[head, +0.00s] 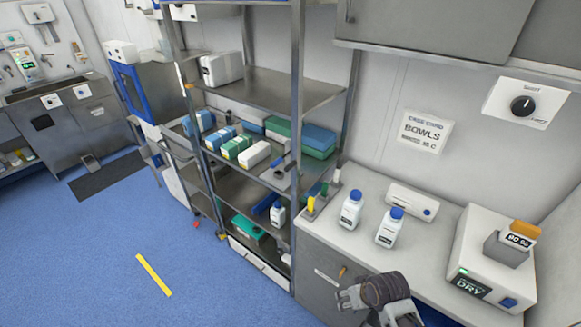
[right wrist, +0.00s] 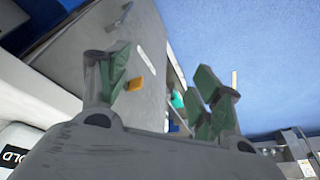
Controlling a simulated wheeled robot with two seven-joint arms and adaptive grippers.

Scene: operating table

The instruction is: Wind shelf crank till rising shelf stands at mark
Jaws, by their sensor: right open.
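The rising shelf (head: 262,180) appears to be the middle metal shelf of the open rack, loaded with cartons. A blue-handled part (head: 278,165) sits at its front right; I cannot tell whether it is the crank. A small orange piece (head: 342,272) is on the cabinet front below the counter, and an orange piece also shows by a finger in the right wrist view (right wrist: 134,84). A yellow strip on the left post (head: 187,88) may be the mark. My right gripper (head: 347,298) is open and empty near the cabinet front; its spread fingers show in the wrist view (right wrist: 165,88). My left gripper is not in view.
The counter (head: 345,220) holds white bottles (head: 350,210) with blue caps, a low white box (head: 412,202) and a white DRY device (head: 497,265). Other rack shelves hold boxes and a green tray (head: 248,230). The blue floor (head: 90,250) at left is clear, with a yellow stripe (head: 153,273).

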